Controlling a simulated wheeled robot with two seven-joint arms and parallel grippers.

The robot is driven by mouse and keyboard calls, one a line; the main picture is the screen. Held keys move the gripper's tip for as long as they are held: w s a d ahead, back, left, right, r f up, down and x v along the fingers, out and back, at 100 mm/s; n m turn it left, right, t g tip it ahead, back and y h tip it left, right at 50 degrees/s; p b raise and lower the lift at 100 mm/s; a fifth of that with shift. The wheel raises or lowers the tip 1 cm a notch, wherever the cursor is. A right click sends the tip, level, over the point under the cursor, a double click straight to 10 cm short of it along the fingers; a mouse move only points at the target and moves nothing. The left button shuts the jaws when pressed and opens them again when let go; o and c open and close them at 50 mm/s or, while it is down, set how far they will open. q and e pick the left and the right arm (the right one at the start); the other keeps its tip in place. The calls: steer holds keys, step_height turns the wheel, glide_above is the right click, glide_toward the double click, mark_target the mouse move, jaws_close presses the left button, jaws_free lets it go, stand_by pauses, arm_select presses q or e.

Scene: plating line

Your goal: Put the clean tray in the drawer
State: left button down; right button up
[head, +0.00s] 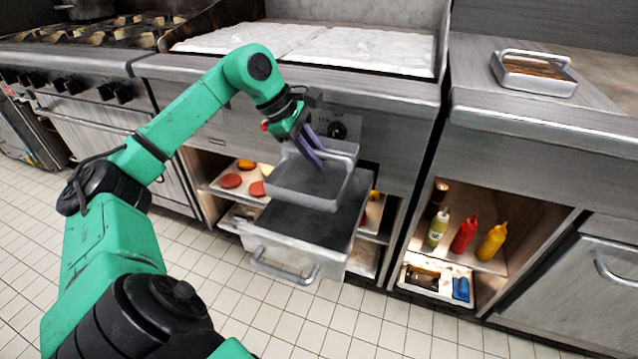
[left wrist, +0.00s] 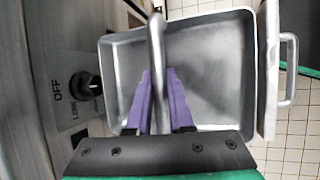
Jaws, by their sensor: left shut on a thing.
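The clean tray (head: 304,195) is a grey, empty metal pan with bar handles. My left gripper (head: 313,150), with purple fingers, is shut on one of its handles. In the left wrist view the fingers (left wrist: 159,95) close around the handle bar (left wrist: 156,45), with the bare tray floor (left wrist: 215,75) behind. The drawer (head: 295,250) is pulled out below the griddle, its dark inside partly visible. The tray is over the back part of the drawer; whether it touches the drawer is unclear. My right gripper is not in view.
Another metal tray (head: 535,83) with brown contents stands on the right counter. Open shelves with food (head: 231,181) flank the drawer. Bottles, including a red one (head: 464,235), stand in the right cubby. A control knob (head: 338,131) is close behind the gripper.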

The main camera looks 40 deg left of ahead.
arm_select(q)
steer(key=shift+w+r+p, duration=0.2)
steer(key=shift+w+p, duration=0.1)
steer(key=shift+p, duration=0.1)
steer(key=shift+f+b, duration=0.6)
steer(key=shift+f, duration=0.25)
step_height(320, 180, down, 10)
steer(key=b, duration=0.3)
steer(key=shift+r+b, duration=0.2)
steer(key=shift+b, duration=0.2)
steer(key=shift+w+a+f, duration=0.15)
steer(key=shift+w+f, duration=0.05)
steer(key=shift+f, duration=0.25)
steer(key=c, duration=0.8)
jaws_free()
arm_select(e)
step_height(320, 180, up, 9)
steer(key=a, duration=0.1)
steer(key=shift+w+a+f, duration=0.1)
